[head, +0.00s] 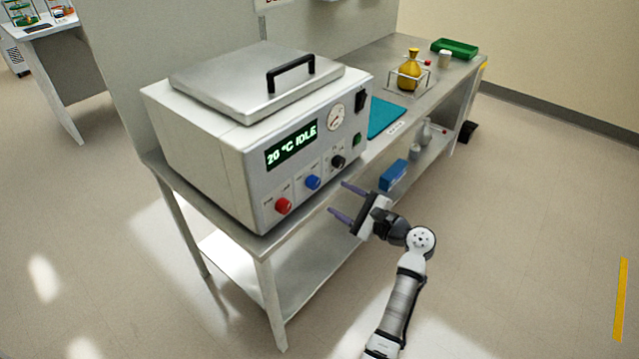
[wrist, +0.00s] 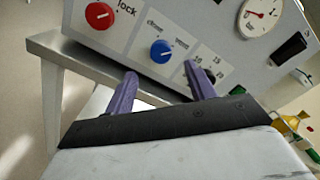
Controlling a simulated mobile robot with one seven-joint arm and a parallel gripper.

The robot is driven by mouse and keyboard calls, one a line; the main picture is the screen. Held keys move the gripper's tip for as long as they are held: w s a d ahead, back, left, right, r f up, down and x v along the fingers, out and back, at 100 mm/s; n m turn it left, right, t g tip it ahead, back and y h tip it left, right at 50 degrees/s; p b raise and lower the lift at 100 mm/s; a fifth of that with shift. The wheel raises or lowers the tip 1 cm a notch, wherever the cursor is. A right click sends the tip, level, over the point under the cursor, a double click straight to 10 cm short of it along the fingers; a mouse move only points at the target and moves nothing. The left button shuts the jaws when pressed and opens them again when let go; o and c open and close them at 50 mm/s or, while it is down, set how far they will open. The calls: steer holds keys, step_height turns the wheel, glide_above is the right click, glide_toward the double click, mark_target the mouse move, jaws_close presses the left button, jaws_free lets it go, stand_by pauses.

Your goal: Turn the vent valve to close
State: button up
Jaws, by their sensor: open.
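The white and grey chamber (head: 225,165) has a front panel with a red knob (head: 283,206), a blue knob (head: 313,182) and a black knob (head: 338,161) in a row. The blue knob appears to be the vent valve, though its labels are too small to read surely. My gripper (head: 338,198) is open and empty, in front of the panel and apart from it. In the wrist view, the blue knob (wrist: 161,51) shows just beyond and between the two purple fingertips (wrist: 160,69).
A round gauge (head: 336,117), a black switch (head: 361,100) and a green display reading "20 °C IDLE" (head: 291,146) are on the panel. The bench edge (head: 300,223) runs below it. A yellow flask (head: 410,74) stands farther along.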

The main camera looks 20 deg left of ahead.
mark_target(316, 185)
steer(key=p+x, duration=0.1)
steer(key=x, duration=0.6)
steer(key=shift+w+a+p, duration=0.1)
steer(key=shift+a+p, duration=0.2)
steer(key=shift+c, duration=0.4)
steer(key=c, duration=0.9)
